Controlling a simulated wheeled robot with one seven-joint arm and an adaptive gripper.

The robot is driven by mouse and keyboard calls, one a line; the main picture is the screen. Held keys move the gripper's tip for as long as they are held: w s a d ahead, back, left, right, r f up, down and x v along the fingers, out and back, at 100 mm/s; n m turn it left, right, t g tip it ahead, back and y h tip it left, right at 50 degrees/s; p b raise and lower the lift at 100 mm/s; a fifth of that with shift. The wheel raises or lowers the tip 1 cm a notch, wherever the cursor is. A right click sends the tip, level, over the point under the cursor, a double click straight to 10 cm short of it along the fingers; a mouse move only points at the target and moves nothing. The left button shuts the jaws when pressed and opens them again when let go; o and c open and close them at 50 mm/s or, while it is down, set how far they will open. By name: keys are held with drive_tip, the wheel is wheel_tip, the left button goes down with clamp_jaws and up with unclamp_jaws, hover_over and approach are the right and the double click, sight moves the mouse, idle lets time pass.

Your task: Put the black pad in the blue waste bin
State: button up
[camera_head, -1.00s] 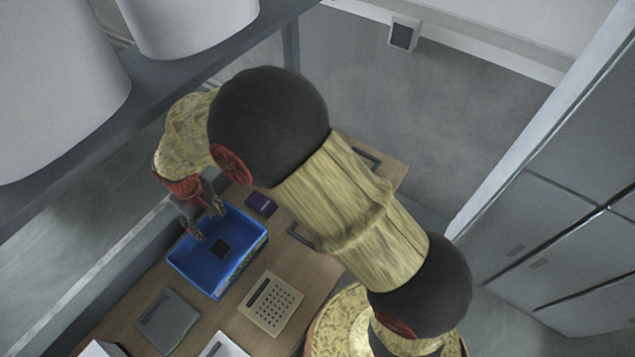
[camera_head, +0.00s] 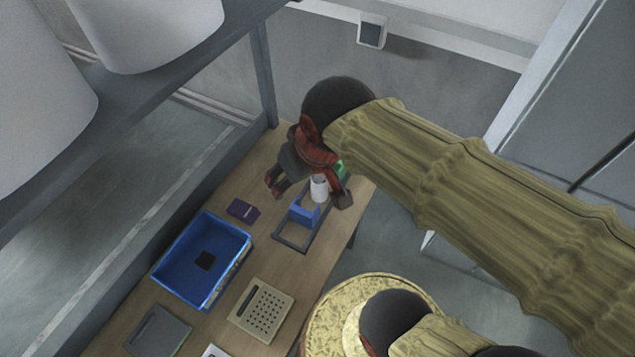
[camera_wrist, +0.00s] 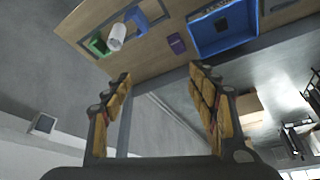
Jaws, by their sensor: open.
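The black pad (camera_head: 205,260) lies flat on the floor of the blue waste bin (camera_head: 246,262), which stands on the wooden table.
A tray frame with a blue block (camera_head: 303,213), a white cylinder (camera_head: 319,188) and a green block (camera_head: 340,169) is near my gripper. A purple box (camera_head: 242,210) lies beyond the bin. A beige perforated tray (camera_head: 262,310) and a grey tray (camera_head: 158,332) lie nearer. A shelf beam (camera_head: 150,75) runs above left.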

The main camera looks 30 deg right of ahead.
drive_tip(key=shift+m+t, duration=0.3)
drive_tip(key=shift+m, duration=0.1)
drive_tip(key=s, duration=0.1)
drive_tip(key=s+d, duration=0.2)
drive_tip(key=s, duration=0.1)
drive_tip(key=shift+s+d+r, duration=0.1)
drive_tip(key=shift+r, duration=0.1)
wheel_tip(320, 180, down, 15)
drive_tip(key=b, duration=1.5)
drive_tip(key=shift+c, duration=0.4)
